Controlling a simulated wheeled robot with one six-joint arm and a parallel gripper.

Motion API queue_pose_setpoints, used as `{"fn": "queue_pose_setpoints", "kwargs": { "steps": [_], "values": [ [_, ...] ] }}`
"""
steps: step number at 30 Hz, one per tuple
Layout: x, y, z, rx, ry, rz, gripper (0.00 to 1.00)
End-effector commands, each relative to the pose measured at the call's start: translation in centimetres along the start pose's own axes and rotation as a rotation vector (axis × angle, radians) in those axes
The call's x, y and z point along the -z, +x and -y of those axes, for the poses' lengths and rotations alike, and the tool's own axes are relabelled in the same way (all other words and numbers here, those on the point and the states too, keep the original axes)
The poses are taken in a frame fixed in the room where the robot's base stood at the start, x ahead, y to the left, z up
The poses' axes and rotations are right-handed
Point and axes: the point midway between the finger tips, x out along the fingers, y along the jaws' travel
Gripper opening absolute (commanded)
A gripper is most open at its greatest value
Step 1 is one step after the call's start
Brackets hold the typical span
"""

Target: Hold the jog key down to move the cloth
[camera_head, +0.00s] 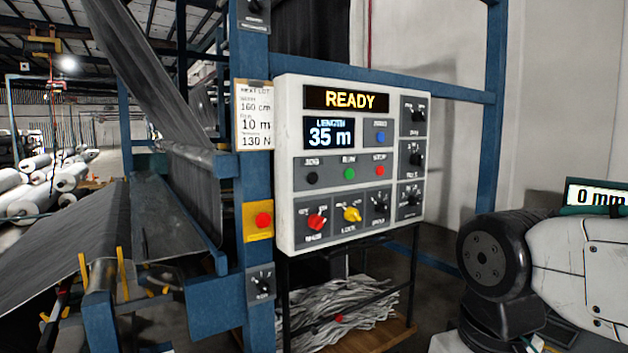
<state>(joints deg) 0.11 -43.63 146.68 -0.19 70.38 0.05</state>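The jog key (312,178) is a round black button at the left of a row on the white control panel (287,150), under a label that looks like JOG. The green (349,174) and red (380,171) buttons sit to its right. The display (346,99) reads READY, and the length screen (329,133) reads 35 m. The grey cloth (75,240) runs over the machine on the left. Nothing touches the jog key. Part of my arm shows at the lower right, apart from the panel; my gripper is out of view.
A red button on a yellow box (259,221) sits on the blue post left of the panel. A paper card (254,115) hangs above it. Red (316,221) and yellow (351,214) knobs are low on the panel. A pile of pale strips (335,300) lies beneath.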

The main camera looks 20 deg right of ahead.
Motion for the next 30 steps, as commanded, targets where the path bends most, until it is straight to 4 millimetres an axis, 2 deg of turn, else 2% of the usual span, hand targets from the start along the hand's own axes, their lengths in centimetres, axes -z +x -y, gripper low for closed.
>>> {"fn": "queue_pose_setpoints", "kwargs": {
  "steps": [1,3,4,30],
  "values": [
    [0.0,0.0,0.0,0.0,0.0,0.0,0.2],
    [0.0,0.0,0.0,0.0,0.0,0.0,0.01],
    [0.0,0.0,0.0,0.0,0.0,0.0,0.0],
    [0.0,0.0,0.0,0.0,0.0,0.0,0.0]
  ]
}}
